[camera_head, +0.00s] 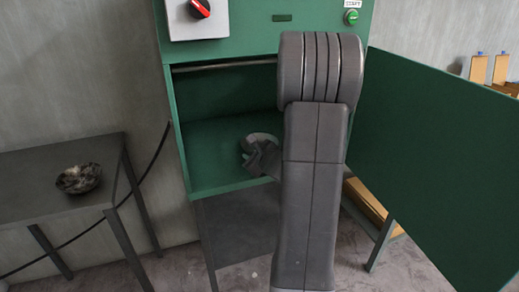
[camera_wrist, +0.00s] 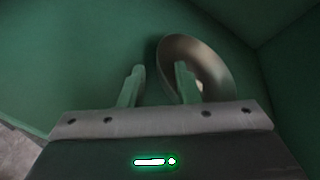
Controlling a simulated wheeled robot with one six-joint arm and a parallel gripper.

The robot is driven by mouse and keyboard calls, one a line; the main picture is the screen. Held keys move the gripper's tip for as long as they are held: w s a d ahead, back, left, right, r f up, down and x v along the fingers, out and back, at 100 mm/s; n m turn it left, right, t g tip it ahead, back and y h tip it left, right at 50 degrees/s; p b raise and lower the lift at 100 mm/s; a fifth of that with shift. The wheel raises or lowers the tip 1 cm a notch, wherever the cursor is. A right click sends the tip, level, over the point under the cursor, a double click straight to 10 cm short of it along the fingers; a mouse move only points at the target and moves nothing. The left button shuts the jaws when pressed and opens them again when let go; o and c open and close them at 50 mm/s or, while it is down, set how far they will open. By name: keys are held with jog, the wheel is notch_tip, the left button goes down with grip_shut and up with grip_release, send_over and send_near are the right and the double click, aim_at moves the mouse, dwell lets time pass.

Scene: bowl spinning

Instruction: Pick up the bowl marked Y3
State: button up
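A round metallic-looking bowl (camera_wrist: 208,50) shows in the wrist view inside the green cabinet; no Y3 mark is readable on it. In the head view this bowl (camera_head: 262,136) is partly hidden by my gripper (camera_head: 262,158). In the wrist view my gripper (camera_wrist: 160,83) is open. Its right finger overlaps the bowl, and its left finger is outside the rim. The bowl's left rim shows in the gap between the fingers. I cannot tell whether either finger touches it. A second, dark mottled bowl (camera_head: 79,179) sits on the table at left, with no readable mark.
The green cabinet (camera_head: 183,150) encloses my gripper with side walls and a floor. Its open door (camera_head: 435,150) stands out to the right of my arm. A dark table (camera_head: 40,205) stands at left. A control panel with a red knob (camera_head: 199,9) is above the opening.

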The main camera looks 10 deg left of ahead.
jog(key=shift+x, duration=1.8)
jog(key=shift+r, duration=0.15)
jog(key=shift+c, duration=0.4)
grip_shut()
